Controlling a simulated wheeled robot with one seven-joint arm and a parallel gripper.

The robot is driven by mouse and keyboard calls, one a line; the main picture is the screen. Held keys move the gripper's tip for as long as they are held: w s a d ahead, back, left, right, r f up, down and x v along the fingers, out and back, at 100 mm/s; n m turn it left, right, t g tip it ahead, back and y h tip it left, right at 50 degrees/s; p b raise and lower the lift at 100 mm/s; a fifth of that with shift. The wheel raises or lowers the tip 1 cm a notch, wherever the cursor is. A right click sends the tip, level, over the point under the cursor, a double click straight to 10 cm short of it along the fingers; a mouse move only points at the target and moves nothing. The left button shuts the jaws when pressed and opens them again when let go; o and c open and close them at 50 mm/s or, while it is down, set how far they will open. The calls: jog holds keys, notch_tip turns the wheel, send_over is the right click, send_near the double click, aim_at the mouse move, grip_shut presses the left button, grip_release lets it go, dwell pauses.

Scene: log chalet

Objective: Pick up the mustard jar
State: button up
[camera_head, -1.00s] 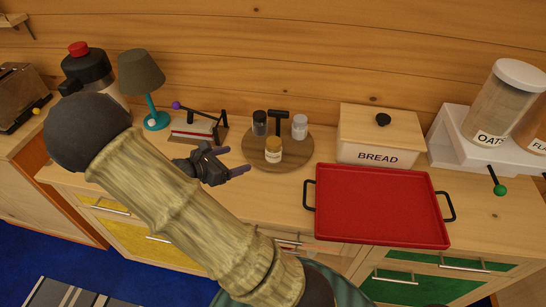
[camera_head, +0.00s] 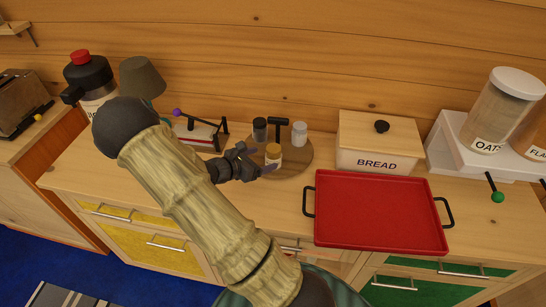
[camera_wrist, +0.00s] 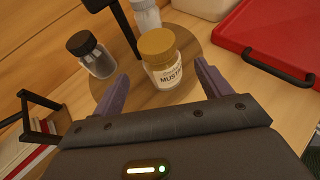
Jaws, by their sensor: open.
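The mustard jar (camera_wrist: 164,66) has a gold lid and a white label, and stands upright on a round wooden board (camera_wrist: 195,80). In the head view the mustard jar (camera_head: 273,153) is at the board's front left. My gripper (camera_wrist: 161,97) is open, with one purple finger on each side of the jar's near side in the wrist view. The fingertips reach about the jar's base, and I cannot tell whether they touch it. In the head view my gripper (camera_head: 262,164) is at the jar's left, its fingers partly hidden by the jar and hand.
A dark-lidded shaker (camera_wrist: 91,54) and a white-lidded one (camera_wrist: 146,15) stand behind the jar on the board, beside a black T-shaped handle (camera_head: 279,124). A red tray (camera_head: 378,212) and bread box (camera_head: 378,143) are to the right. A napkin holder (camera_head: 196,132) is to the left.

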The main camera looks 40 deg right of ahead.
aim_at(274, 156)
jog(key=shift+d+f, duration=0.25)
jog(key=shift+d, duration=0.3)
jog(key=shift+p+x, duration=0.7)
jog(key=shift+x, duration=1.95)
jog(key=shift+s+a+f, duration=0.1)
jog(key=shift+a+f, duration=0.05)
jog(key=c, duration=1.3)
notch_tip(274, 156, up, 10)
jog(key=shift+r+b, duration=0.1)
jog(key=shift+b, duration=0.3)
